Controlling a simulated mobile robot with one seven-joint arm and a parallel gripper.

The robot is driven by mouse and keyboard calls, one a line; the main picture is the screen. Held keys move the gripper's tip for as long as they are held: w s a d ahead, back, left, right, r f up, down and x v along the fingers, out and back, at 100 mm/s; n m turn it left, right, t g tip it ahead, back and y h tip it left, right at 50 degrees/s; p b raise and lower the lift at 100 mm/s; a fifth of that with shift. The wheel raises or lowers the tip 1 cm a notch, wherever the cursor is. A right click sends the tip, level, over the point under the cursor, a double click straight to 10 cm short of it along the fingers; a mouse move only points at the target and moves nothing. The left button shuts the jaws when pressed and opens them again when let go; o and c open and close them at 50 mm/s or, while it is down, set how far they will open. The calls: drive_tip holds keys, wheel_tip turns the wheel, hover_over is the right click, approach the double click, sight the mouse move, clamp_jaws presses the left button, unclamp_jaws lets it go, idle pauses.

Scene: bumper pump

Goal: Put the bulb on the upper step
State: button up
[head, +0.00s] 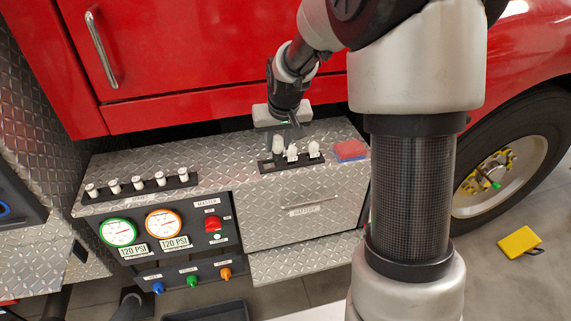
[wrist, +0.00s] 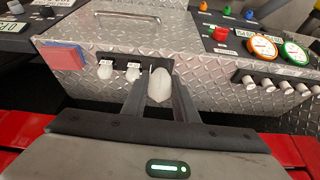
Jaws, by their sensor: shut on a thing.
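A white bulb (wrist: 160,86) is between the two fingers of my gripper (wrist: 158,96) in the wrist view, and the gripper is shut on it. In the head view my gripper (head: 287,128) points down above a small black rack, with the held bulb (head: 278,146) at its tips. Two other white bulbs (head: 292,153) (head: 314,149) stand in the rack (head: 267,165). I cannot tell whether the held bulb is clear of the rack. The upper diamond-plate step (head: 218,160) lies under the rack, with a lower plate ledge (head: 290,265) below the drawer.
A red and blue block (head: 349,150) lies right of the rack. A black strip (head: 150,187) with several white knobs stands at left, above the gauges. The red truck body (head: 180,60) rises behind. Bare plate lies between strip and rack.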

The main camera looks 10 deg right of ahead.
drive_tip(key=w+f+b, duration=0.3)
drive_tip(key=w+b, duration=0.1)
drive_tip(key=w, duration=0.6)
drive_tip(key=f, duration=0.6)
drive_tip(key=a+f, duration=0.1)
drive_tip(key=f, duration=0.2)
drive_tip(key=shift+w, duration=0.15)
drive_tip(key=shift+f, duration=0.1)
drive_tip(key=shift+f, duration=0.15)
drive_tip(key=o, duration=1)
drive_tip(key=shift+o, duration=0.2)
